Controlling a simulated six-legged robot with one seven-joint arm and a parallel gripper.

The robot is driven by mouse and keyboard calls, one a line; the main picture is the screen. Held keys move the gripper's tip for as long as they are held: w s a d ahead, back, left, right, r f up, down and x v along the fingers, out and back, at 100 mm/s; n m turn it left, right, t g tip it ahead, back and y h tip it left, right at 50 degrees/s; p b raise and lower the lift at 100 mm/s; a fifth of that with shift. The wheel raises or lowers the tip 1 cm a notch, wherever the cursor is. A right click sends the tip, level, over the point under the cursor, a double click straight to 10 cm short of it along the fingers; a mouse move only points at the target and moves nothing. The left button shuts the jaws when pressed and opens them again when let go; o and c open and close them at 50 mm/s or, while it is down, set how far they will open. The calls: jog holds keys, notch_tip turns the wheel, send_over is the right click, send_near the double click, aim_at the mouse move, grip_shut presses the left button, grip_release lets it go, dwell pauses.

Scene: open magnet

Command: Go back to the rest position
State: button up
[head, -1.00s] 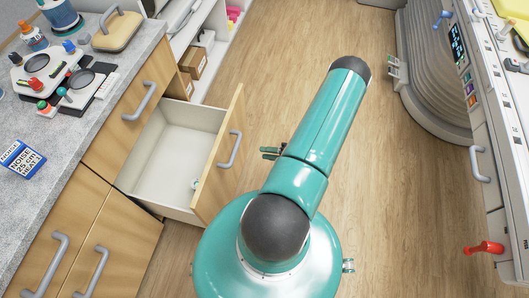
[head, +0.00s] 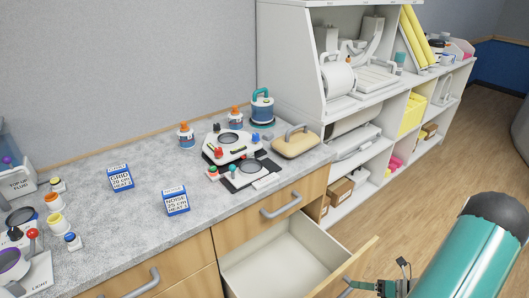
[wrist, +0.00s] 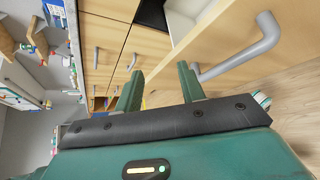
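In the head view, my teal arm fills the lower right corner, and part of my gripper (head: 363,285) shows beside the open drawer's front. The wooden drawer (head: 285,262) is pulled out and its visible white inside is empty. The arm's lower links are out of frame.
The grey counter (head: 125,215) holds a blue GRID box (head: 121,178), a blue NOISE box (head: 176,201), small bottles and instruments. A white shelf unit (head: 345,118) stands behind the drawer. Wooden floor (head: 440,185) is clear at the right.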

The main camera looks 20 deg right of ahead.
jog(key=w+a+r+n+g+h, duration=0.2)
jog(key=w+a+r+n+g, duration=0.15)
jog(key=a+r+n, duration=0.6)
jog(key=w+a+r+n+g+h, duration=0.2)
jog(key=a+r+n+g, duration=0.35)
jog(key=r+n, duration=0.55)
jog(key=s+a+r+n+t+h, duration=0.2)
jog(key=s+a+r+n+h, duration=0.1)
jog(key=a+r+n, duration=0.3)
jog(key=s+a+r+n+t+h, duration=0.2)
jog(key=s+a+r+n, duration=0.3)
jog(key=r+n, duration=0.5)
jog(key=shift+a+r+n+t+h, duration=0.4)
jog(key=shift+a+n+t, duration=0.3)
jog(key=shift+a, duration=0.5)
